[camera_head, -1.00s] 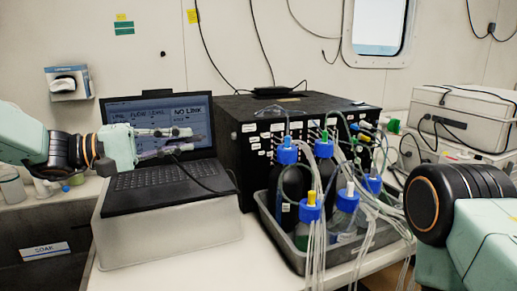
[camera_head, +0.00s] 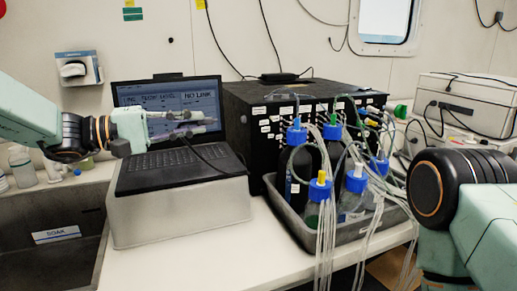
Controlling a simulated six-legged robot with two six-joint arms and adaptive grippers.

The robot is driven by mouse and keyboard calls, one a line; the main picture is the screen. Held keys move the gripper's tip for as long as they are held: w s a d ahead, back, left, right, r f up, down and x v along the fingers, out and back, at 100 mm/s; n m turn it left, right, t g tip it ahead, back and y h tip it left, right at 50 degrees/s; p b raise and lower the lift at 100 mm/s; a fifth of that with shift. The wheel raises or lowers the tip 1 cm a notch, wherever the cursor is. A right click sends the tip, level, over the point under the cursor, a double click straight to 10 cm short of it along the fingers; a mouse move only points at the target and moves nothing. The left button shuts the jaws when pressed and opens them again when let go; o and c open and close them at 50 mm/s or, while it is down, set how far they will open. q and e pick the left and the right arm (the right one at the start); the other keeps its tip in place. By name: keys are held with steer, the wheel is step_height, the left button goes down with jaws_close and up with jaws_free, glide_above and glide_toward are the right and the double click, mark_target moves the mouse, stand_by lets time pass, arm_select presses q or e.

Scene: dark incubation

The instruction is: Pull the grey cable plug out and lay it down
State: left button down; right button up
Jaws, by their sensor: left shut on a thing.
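My left gripper (camera_head: 203,123) reaches in from the left above the laptop keyboard, in front of its screen. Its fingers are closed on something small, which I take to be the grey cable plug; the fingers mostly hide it. A dark cable (camera_head: 203,158) hangs from near the fingers and runs down right over the keyboard. The open laptop (camera_head: 170,168) stands on a grey block, and its screen reads "NO LINK". Whether the plug touches the laptop cannot be told. My right arm shows at the right edge, but its gripper is outside the picture.
A grey tray (camera_head: 298,228) with several blue-capped bottles and many tubes stands right of the laptop, before a black box (camera_head: 250,112). A sink marked "SOAK" (camera_head: 57,235) lies at lower left. White bench top (camera_head: 225,240) is free in front of the laptop block.

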arm_select(q)
steer(key=shift+w+a, duration=0.1)
steer(key=shift+a, duration=0.05)
steer(key=c, duration=1.8)
jaws_free()
steer(key=shift+f, duration=0.1)
steer(key=shift+c, duration=0.2)
steer(key=o, duration=0.5)
steer(key=shift+d, duration=0.3)
steer(key=shift+o, duration=0.2)
steer(key=shift+a, duration=0.2)
steer(key=shift+a, duration=0.15)
steer(key=v, duration=1.2)
steer(key=shift+d, duration=0.2)
